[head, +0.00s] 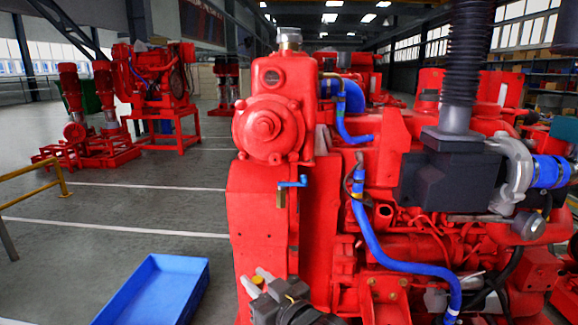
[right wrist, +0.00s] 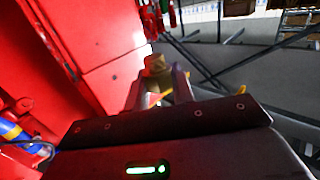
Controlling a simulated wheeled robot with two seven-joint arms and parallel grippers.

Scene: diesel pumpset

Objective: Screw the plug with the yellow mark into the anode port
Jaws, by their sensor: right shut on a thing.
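My right gripper (head: 258,281) is low in the head view, in front of the red pumpset (head: 258,218). In the right wrist view its two fingers (right wrist: 158,88) are closed on a brass-coloured plug (right wrist: 156,65), which sticks out beyond the fingertips. A little yellow shows between the fingers; I cannot tell whether it is the plug's mark. The plug is apart from the red panel at its left, as far as the wrist view shows. I cannot make out the anode port in either view. My left gripper is not in view.
A blue tray (head: 152,291) lies on the grey floor left of the pumpset. Blue hoses (head: 372,232) and a dark box (head: 440,183) crowd the engine's right side. A yellow rail (head: 32,172) stands at the left. The floor between rail and pumpset is mostly clear.

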